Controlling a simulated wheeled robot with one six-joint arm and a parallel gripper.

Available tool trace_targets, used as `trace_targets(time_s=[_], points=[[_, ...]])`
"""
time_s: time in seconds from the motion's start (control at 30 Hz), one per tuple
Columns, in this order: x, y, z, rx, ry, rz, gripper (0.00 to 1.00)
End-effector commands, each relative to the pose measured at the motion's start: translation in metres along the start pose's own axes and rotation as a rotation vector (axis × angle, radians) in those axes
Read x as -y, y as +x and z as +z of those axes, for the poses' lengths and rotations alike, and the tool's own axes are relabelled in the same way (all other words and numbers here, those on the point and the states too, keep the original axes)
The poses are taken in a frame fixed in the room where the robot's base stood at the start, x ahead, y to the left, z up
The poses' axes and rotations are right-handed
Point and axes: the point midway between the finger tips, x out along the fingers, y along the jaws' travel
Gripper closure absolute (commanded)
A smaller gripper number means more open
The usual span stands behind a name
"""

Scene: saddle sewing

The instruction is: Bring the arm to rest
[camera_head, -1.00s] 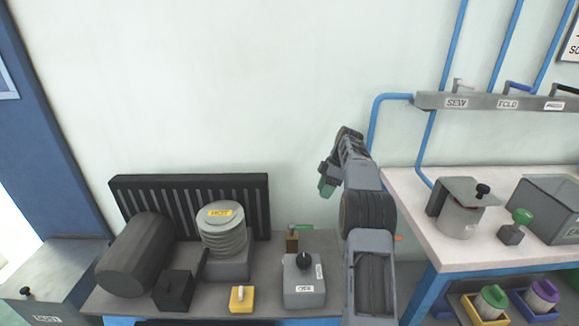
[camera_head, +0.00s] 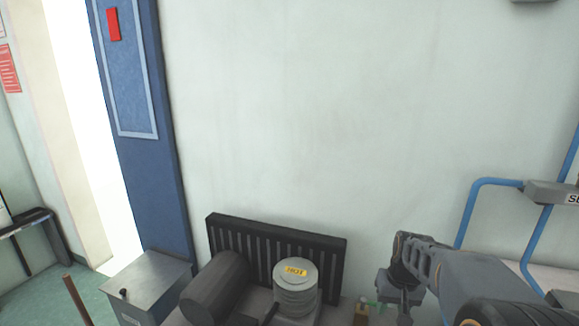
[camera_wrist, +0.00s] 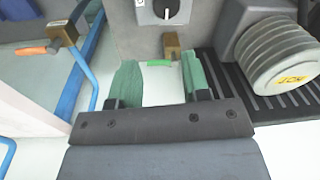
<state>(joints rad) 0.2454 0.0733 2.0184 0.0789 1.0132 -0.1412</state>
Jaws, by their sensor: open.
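My arm (camera_head: 470,285) reaches in from the lower right of the head view, its wrist end near the bench's right side. My gripper (camera_wrist: 159,66) is open in the wrist view, with its two green fingers apart and nothing between them held. A small brass block (camera_wrist: 172,45) with a green lever shows beyond the fingertips; the gap between it and the fingers is hard to judge. In the head view the fingers are hard to make out beside the brass block (camera_head: 361,309).
A ribbed pot labelled HOT (camera_head: 296,285), a dark cylinder (camera_head: 215,287) and a black slatted rack (camera_head: 335,262) stand below. A grey cabinet (camera_head: 150,283) and blue post (camera_head: 150,170) are left. Blue pipes (camera_head: 468,215) rise at right. Open wall fills the middle.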

Motion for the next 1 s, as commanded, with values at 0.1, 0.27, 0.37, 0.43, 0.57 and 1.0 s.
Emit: trace_targets(time_s=[0.1, 0.27, 0.37, 0.43, 0.57, 1.0], points=[[0.024, -0.036, 0.051, -0.061, 0.015, 0.031, 0.57], [0.044, -0.061, 0.102, -0.13, -0.043, 0.048, 0.57], [0.052, -0.075, 0.122, -0.164, -0.088, 0.049, 0.57], [0.058, -0.086, 0.129, -0.194, -0.112, 0.044, 0.57], [0.066, -0.107, 0.131, -0.252, -0.143, 0.035, 0.57], [0.071, -0.113, 0.131, -0.266, -0.163, 0.03, 0.57]])
